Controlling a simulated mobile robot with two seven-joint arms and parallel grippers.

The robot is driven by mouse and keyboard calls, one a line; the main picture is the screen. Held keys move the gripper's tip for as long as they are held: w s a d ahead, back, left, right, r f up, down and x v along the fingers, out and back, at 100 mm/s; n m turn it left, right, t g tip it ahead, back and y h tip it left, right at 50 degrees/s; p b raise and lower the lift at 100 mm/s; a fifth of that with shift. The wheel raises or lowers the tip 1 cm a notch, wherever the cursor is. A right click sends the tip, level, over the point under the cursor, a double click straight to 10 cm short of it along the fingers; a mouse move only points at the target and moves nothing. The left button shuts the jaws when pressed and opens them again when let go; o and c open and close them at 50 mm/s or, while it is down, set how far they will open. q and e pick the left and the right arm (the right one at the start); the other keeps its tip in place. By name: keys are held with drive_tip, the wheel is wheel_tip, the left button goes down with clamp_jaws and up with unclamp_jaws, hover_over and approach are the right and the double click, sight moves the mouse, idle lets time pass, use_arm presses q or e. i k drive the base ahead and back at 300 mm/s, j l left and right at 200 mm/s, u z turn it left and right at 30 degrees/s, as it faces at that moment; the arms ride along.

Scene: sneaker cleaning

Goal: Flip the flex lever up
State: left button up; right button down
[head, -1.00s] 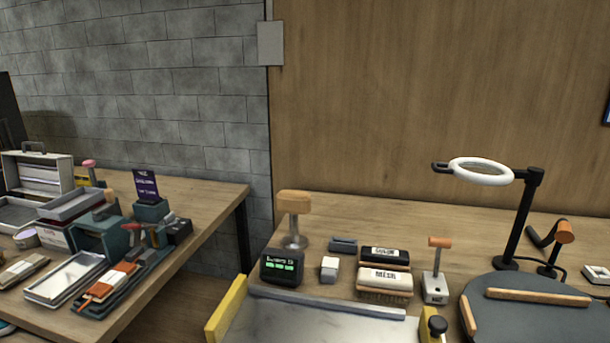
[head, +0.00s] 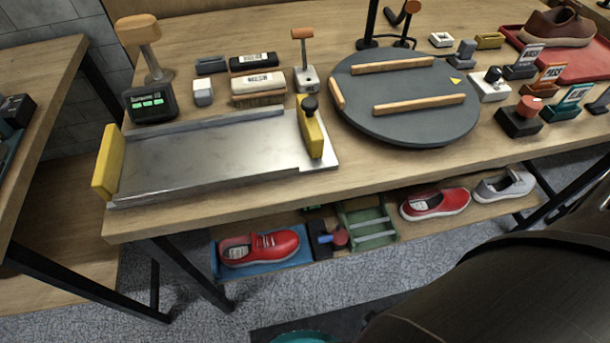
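No part is legibly marked as the flex lever, so I cannot tell which one it is. One upright lever with an orange handle stands on a small white base (head: 306,79) behind the metal tray. A second orange-topped black lever (head: 405,30) stands behind the round grey turntable (head: 440,122). A mallet-like wooden-topped post (head: 153,55) stands at the back left. Neither of my grippers is in view.
Brushes (head: 258,88) and a display box (head: 150,105) stand behind the tray. Small labelled blocks (head: 520,118) and a brown shoe (head: 557,27) on a red tray (head: 575,70) are at right. A lower shelf holds a red shoe (head: 260,248) and others.

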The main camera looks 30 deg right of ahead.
sight(322, 239)
drive_tip(key=z, duration=1.15)
